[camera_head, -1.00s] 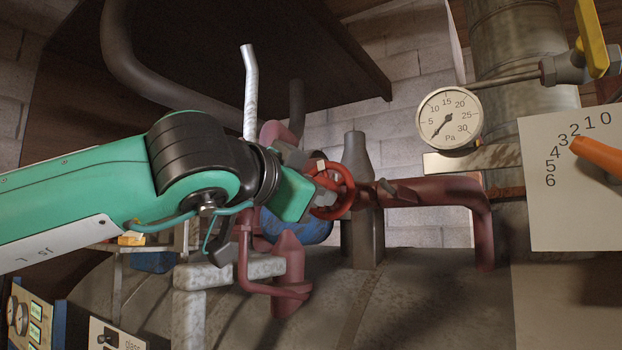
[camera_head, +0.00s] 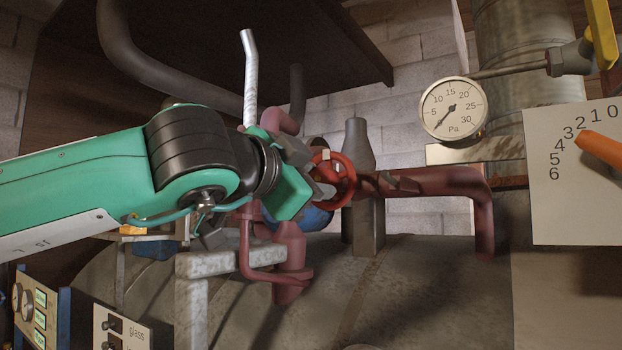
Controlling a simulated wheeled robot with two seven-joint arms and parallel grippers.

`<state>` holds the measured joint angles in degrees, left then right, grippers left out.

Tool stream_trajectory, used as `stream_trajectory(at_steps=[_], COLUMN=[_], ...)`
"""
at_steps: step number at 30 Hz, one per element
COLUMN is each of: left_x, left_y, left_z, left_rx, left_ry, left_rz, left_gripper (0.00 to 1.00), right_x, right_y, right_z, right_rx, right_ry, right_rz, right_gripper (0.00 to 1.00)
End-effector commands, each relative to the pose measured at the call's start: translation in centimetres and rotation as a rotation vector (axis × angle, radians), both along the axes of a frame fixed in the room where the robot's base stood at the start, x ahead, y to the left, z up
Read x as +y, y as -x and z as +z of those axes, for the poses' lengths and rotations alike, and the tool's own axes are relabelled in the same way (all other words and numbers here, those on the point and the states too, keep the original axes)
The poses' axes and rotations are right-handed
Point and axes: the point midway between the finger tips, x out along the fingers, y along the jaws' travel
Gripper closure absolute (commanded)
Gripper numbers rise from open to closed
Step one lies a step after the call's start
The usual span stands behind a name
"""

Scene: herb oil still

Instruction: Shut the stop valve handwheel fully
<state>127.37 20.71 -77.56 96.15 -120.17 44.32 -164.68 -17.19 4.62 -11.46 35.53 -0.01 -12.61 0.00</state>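The red stop valve handwheel (camera_head: 346,180) stands near the middle of the head view, on a dark red pipe (camera_head: 430,183) that runs right and bends down. My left gripper (camera_head: 325,178) comes in from the left at the wheel, its grey fingers at the wheel's near left side. The fingers overlap the rim in the picture, and my green gripper body hides the wheel's left part. I cannot tell whether the fingers are closed on the rim. My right gripper is not in view.
A round pressure gauge (camera_head: 453,108) and a yellow lever (camera_head: 602,32) are at the upper right. A numbered white plate (camera_head: 575,205) with an orange pointer (camera_head: 600,149) stands at right. A pale pipe frame (camera_head: 230,261) is below my arm. A dark grey post (camera_head: 362,215) stands behind the wheel.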

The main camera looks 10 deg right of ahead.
Motion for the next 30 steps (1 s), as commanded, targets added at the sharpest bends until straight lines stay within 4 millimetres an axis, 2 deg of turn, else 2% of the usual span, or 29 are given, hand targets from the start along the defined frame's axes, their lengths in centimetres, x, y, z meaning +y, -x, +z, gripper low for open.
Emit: stream_trajectory(at_steps=[1, 3, 14, 20, 30], left_x=[-0.1, -0.1, 0.3, 2.7, 8.0], left_y=[0.0, 0.0, 0.3, 2.6, 7.9], left_z=[-0.2, -0.2, -0.1, -0.4, -0.4], left_rx=[0.002, 0.002, 0.0, -0.003, -0.001], left_ry=[-0.003, -0.002, 0.001, 0.003, 0.001], left_rz=[-0.001, -0.001, -0.001, 0.001, 0.0], left_gripper=[0.58, 0.47, 0.47, 0.47, 0.47], right_x=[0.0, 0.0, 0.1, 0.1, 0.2], right_y=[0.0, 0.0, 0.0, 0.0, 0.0], right_z=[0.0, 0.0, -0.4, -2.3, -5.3], right_rx=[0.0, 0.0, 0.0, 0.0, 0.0], right_ry=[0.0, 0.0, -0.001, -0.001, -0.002], right_rz=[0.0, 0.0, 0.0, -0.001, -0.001], right_gripper=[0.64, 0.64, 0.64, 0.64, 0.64])
